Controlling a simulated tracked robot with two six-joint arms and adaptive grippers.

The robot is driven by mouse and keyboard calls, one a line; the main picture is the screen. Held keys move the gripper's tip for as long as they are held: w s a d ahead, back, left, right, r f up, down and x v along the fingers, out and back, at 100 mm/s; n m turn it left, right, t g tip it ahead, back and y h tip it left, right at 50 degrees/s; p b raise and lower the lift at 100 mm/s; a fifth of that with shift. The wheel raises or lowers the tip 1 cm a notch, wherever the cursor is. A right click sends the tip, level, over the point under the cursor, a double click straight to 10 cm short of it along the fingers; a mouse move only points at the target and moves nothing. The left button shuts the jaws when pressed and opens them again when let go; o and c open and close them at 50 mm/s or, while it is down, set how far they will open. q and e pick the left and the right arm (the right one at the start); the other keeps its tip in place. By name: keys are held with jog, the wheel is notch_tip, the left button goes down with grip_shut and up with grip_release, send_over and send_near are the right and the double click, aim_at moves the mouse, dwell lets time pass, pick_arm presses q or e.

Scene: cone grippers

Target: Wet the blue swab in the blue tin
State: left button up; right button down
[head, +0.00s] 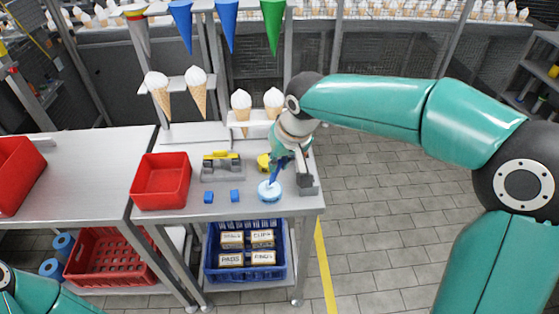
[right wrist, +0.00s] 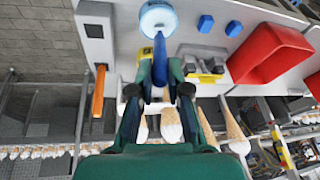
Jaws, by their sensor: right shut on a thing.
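The light blue round tin (head: 270,191) stands near the front right of the grey table, and it also shows at the top of the right wrist view (right wrist: 157,17). My right gripper (right wrist: 159,93) is shut on the blue swab (right wrist: 159,65), and it shows above the table's right part in the head view (head: 281,163). The swab (head: 276,176) points down toward the tin, with its lower end at the tin's top. I cannot tell whether its tip touches the inside. My left gripper is out of view.
Two small blue blocks (head: 235,195) lie left of the tin. A red bin (head: 161,181) and a grey holder with a yellow top (head: 221,168) stand further left. A grey block (head: 305,173) is close on the right. White-topped cones (head: 241,102) stand in a rack behind.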

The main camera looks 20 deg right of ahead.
jog(key=shift+r+p, duration=2.75)
jog(key=shift+r, duration=0.75)
jog(key=shift+f, duration=0.1)
